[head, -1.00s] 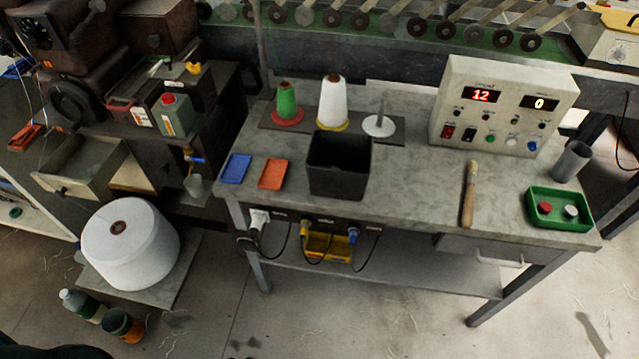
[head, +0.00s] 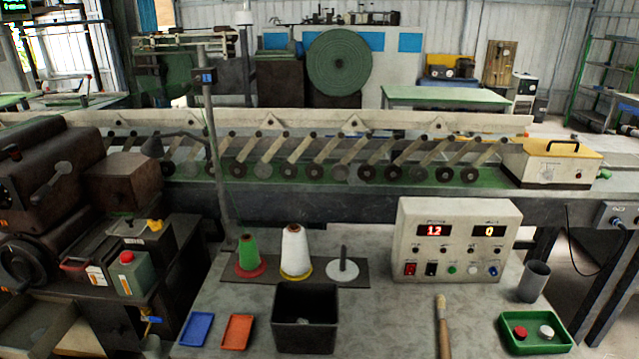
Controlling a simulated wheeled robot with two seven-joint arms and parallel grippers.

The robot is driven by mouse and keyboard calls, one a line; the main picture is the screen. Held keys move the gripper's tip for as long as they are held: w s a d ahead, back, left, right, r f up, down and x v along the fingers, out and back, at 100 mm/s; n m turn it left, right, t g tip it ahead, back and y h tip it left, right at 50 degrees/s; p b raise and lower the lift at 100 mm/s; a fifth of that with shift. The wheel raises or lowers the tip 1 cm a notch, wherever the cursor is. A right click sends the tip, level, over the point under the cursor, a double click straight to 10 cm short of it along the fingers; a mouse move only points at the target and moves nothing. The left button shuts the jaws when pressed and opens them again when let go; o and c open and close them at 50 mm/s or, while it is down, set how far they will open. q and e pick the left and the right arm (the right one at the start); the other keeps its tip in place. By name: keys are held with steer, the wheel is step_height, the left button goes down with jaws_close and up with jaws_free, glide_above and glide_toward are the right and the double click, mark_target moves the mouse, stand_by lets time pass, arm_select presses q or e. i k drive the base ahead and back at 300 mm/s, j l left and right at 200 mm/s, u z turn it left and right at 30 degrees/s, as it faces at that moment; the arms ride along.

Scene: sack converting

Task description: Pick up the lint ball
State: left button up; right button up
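A black open bin (head: 306,341) stands on the grey worktable. A small pale grey lump (head: 303,321) shows inside it; it may be the lint ball, but it is too small and dark to be sure. No other lint ball is clearly visible. Neither of my grippers is in the head view.
On the table (head: 390,325) are a blue tray (head: 196,329), an orange tray (head: 237,332), a green cone (head: 248,252), a white cone (head: 296,252), an empty spindle (head: 342,268), a control box (head: 455,240), a brush (head: 443,325), a grey cup (head: 534,282) and a green tray (head: 536,334).

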mark_target(35, 337)
steer(key=u, duration=1.7)
steer(key=i+j+z, duration=0.65)
steer(key=j, duration=0.35)
steer(key=i+j+z, duration=0.25)
steer(key=j, duration=0.15)
steer(key=i+j+z, duration=0.2)
steer(key=j, duration=0.2)
steer(key=k, duration=0.05)
